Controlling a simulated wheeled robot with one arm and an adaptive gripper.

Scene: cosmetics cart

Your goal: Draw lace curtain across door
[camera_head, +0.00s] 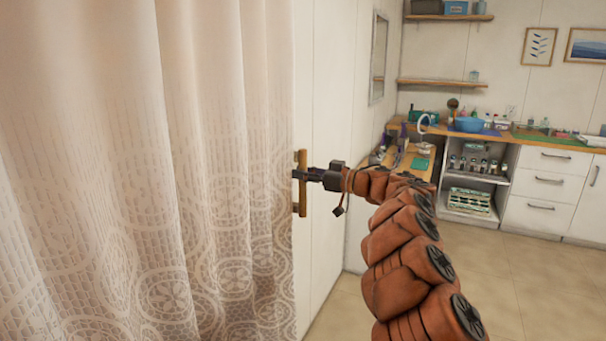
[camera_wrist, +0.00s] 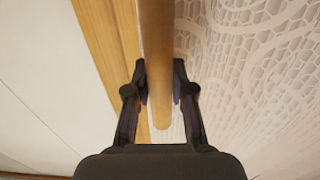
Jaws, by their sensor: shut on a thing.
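The lace curtain (camera_head: 150,180) hangs in folds over the left half of the head view, pale pink above with white circular lace patterns below. It also fills the right side of the wrist view (camera_wrist: 265,75). An upright wooden bar (camera_head: 302,205) stands at the curtain's right edge. My gripper (camera_head: 300,174) reaches it from the right and is shut on it. In the wrist view, the bar (camera_wrist: 155,45) runs between the two dark fingers (camera_wrist: 159,85). Whether the bar is fixed to the curtain is unclear. Whatever is behind the curtain is hidden.
A white panelled wall (camera_head: 325,120) stands right of the curtain. A wooden strip (camera_wrist: 105,45) lies beside the bar in the wrist view. The tiled floor (camera_head: 530,270) is clear.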

